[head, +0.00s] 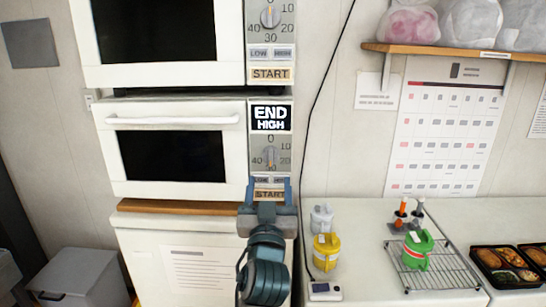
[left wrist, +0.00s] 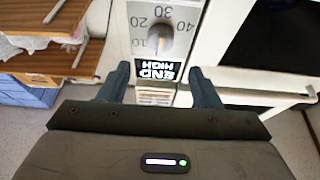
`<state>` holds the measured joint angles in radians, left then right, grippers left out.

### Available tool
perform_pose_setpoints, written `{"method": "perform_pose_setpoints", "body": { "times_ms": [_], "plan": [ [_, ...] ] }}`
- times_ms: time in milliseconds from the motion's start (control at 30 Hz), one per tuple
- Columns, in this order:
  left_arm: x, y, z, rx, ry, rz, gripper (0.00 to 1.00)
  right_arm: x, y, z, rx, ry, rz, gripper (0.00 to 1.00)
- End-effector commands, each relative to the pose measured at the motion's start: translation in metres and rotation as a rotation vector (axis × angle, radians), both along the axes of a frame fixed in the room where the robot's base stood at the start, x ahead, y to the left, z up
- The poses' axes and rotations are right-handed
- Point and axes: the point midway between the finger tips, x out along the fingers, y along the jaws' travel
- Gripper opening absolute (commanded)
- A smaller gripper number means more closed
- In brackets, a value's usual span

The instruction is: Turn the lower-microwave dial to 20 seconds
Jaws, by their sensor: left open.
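The lower microwave (head: 172,155) is white with a dark window. Its grey dial (head: 269,157) sits on the right-hand panel, under a black display (head: 271,117) reading END HIGH. The knob's grip stands about upright in the head view; its exact pointing is hard to read. My left gripper (head: 266,190) is open and empty, its fingers pointing up just below the dial in the picture, over the LOW/HIGH and START buttons. In the left wrist view, turned upside down, the dial (left wrist: 160,38) lies beyond and between the open fingertips (left wrist: 160,80), apart from them. My right gripper is not seen.
The upper microwave (head: 165,74), with a like dial (head: 270,17), sits above. A wooden shelf (head: 180,207) runs below the lower one. To the right, a counter holds a yellow container (head: 326,252), a green one (head: 417,250) on a wire rack, and bento trays (head: 506,281).

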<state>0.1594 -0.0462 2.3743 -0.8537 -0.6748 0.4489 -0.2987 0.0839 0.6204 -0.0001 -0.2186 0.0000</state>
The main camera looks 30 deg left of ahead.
Motion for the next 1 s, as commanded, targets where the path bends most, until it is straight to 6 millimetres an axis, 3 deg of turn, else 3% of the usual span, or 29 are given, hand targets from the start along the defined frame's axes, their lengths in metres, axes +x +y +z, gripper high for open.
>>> {"method": "perform_pose_setpoints", "body": {
  "times_ms": [200,400,833,1000],
  "plan": [
    [0.033,0.020,0.022,0.006,0.002,0.000,0.58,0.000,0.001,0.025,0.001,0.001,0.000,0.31],
    [0.056,0.034,0.030,0.002,0.003,0.000,0.58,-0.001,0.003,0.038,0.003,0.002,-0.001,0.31],
    [0.064,0.039,0.030,-0.001,0.002,-0.001,0.58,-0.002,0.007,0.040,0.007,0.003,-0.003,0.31],
    [0.064,0.039,0.030,-0.001,0.002,-0.001,0.27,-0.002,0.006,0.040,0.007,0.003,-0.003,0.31]
  ]
}}
